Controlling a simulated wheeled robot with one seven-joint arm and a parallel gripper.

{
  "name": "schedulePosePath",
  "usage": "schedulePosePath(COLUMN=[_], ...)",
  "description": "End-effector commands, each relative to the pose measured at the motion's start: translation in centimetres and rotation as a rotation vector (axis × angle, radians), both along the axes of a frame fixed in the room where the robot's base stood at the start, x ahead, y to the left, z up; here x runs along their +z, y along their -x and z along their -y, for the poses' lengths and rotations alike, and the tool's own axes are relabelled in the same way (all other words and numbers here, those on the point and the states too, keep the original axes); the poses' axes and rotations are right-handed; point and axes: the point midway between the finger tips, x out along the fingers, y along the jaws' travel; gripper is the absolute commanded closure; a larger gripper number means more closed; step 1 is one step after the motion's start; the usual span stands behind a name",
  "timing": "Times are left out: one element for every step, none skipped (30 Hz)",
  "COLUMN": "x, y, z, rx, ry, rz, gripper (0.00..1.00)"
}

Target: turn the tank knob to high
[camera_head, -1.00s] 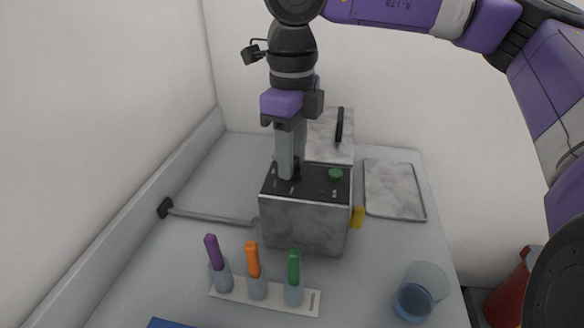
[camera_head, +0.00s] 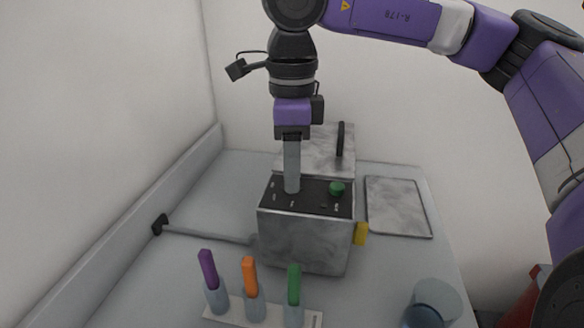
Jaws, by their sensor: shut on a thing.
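The grey marbled tank (camera_head: 303,240) stands in the middle of the bench with a dark control panel (camera_head: 313,202) on top. My gripper (camera_head: 291,190) points straight down onto the left part of this panel. Its fingers are shut on a knob there, and they hide it, so its pointer and setting cannot be read. Small pale marks lie on the panel around the fingertips. A green knob (camera_head: 337,188) sits apart on the right of the panel, untouched.
A rack (camera_head: 237,313) with purple, orange and green-handled tools stands in front. A glass beaker (camera_head: 436,300) is at front right. A flat marbled plate (camera_head: 398,207) lies right. A yellow piece (camera_head: 361,233) juts from the tank's right side. A rod (camera_head: 205,234) lies left.

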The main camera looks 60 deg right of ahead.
Motion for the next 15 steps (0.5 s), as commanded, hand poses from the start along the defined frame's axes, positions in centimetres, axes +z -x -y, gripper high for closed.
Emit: schedulePosePath(x=[0.09, 0.09, 0.09, 0.09, 0.09, 0.09, 0.09, 0.09, 0.09, 0.08, 0.07, 0.07, 0.06, 0.05, 0.05], y=[-0.06, -0.06, -0.06, -0.06, -0.06, -0.06, -0.06, -0.06, -0.05, -0.06, -0.05, -0.04, -0.04, -0.03, -0.03], z=[-0.06, -0.06, -0.06, -0.06, -0.06, -0.06, -0.06, -0.06, -0.05, -0.04, -0.04, -0.03, -0.03, -0.03, -0.03], rx=[0.003, 0.003, 0.003, 0.003, 0.003, 0.003, 0.003, 0.003, 0.002, 0.002, 0.002, 0.002, 0.001, 0.001, 0.001], ry=[0.0, 0.0, 0.0, 0.0, 0.0, 0.0, 0.0, 0.0, 0.0, 0.0, 0.0, 0.0, 0.0, 0.0, 0.0], rz=[0.002, 0.002, 0.002, 0.002, 0.002, 0.002, 0.002, 0.002, 0.002, 0.002, 0.002, 0.002, 0.001, 0.001, 0.001], gripper=[1.0, 1.0, 1.0, 1.0, 1.0, 1.0, 1.0, 0.58, 0.5, 0.44, 0.42, 0.42, 0.42, 0.42, 0.42])
